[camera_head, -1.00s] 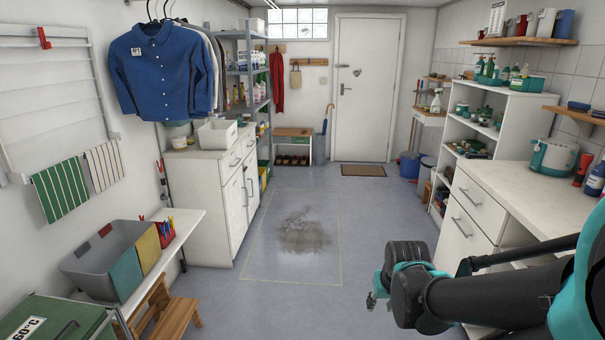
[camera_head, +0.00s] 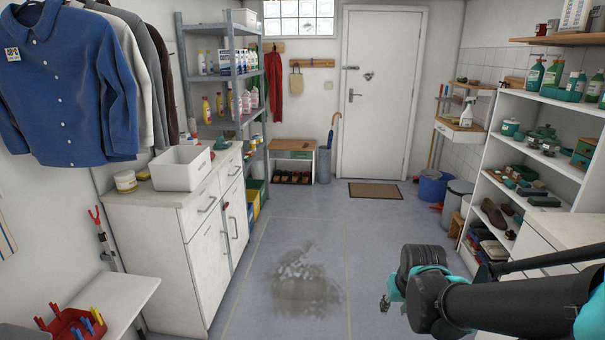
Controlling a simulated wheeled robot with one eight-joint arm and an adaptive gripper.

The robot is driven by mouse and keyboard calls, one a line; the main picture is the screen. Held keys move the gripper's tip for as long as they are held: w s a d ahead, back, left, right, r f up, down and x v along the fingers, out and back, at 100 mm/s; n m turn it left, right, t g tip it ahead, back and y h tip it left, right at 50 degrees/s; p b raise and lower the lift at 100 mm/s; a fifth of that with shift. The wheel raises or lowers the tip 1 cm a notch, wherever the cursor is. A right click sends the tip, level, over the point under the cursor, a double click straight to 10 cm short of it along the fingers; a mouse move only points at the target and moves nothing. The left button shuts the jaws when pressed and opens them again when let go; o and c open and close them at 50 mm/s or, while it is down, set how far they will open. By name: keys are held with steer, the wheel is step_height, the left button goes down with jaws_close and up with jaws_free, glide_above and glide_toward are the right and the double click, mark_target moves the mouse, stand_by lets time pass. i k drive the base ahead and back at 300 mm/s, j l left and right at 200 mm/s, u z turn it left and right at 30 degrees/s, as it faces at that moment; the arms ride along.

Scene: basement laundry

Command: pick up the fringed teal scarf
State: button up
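I cannot make out a fringed teal scarf in the head view. Small teal or green items (camera_head: 543,132) sit on the white shelf unit at the right, but none clearly shows a fringe. A small green item (camera_head: 222,143) lies behind the white bin on the left cabinet; its kind is unclear. My arm reaches in from the lower right, over the floor. My gripper (camera_head: 385,303) is at its far end, small and partly hidden, and its fingers are not clear. Nothing is seen in it.
The floor (camera_head: 300,235) ahead is open, with a grey stain, up to a brown doormat (camera_head: 375,190). A white cabinet (camera_head: 200,220) and metal shelving (camera_head: 228,125) line the left. Buckets (camera_head: 433,186) and the white shelf unit (camera_head: 490,150) stand right. Red cloth (camera_head: 273,85) hangs at the back.

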mark_target(221, 142)
steer(key=i+u, duration=0.15)
steer(key=i, duration=0.3)
steer(key=i+l+u, duration=0.15)
steer(key=i, duration=0.3)
steer(key=i+l+u, duration=0.1)
steer(key=i, duration=0.35)
steer(key=i+l+u, duration=0.15)
steer(key=i, duration=0.3)
steer(key=i+l+u, duration=0.2)
steer(key=u, duration=0.2)
steer(key=i+l+u, duration=0.65)
steer(key=u, duration=0.2)
steer(key=i+l+u, duration=0.15)
steer(key=l+u, duration=0.3)
steer(key=i+l+u, duration=0.1)
steer(key=l+u, duration=0.3)
steer(key=l, duration=0.2)
